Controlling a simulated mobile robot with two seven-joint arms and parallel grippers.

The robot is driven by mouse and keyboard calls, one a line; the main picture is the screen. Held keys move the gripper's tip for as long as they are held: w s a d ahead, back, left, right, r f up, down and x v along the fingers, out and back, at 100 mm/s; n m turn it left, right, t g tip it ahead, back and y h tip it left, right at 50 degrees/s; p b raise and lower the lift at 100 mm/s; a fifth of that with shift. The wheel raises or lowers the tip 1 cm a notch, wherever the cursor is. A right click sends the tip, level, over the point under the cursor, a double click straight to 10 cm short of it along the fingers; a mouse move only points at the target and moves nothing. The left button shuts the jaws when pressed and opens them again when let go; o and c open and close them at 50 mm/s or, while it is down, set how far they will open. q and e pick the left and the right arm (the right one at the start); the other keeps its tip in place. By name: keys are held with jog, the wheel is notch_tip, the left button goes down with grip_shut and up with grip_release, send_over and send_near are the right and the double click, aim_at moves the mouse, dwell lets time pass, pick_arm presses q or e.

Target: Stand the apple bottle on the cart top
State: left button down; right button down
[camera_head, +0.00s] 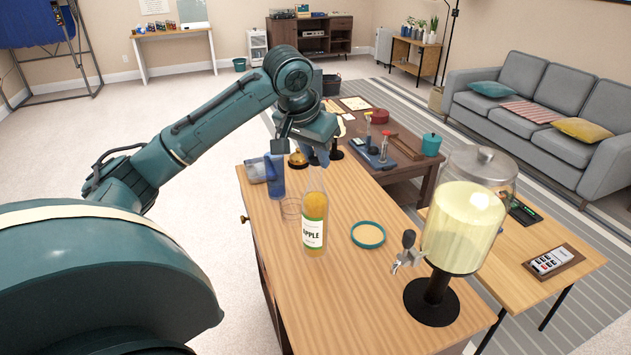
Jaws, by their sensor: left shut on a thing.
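The apple bottle (314,221) is clear with orange-yellow juice and a white and green label reading APPLE. It is upright over the light wooden top (350,310) of the cabinet-like cart in front of me. I cannot tell whether its base touches the wood. My right gripper is not in view.
A large drink dispenser (462,230) on a black stand is at the right. A teal-rimmed coaster (368,235), a blue cup (275,176), a clear glass (291,208) and a brass bell (298,159) are near the bottle. The front of the top is clear.

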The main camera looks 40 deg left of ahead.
aim_at(312, 167)
pick_arm(q)
jog(key=shift+f, duration=2.5)
jog(key=c, duration=1.2)
grip_release()
jog(key=shift+c, duration=0.2)
jog(key=v, duration=1.2)
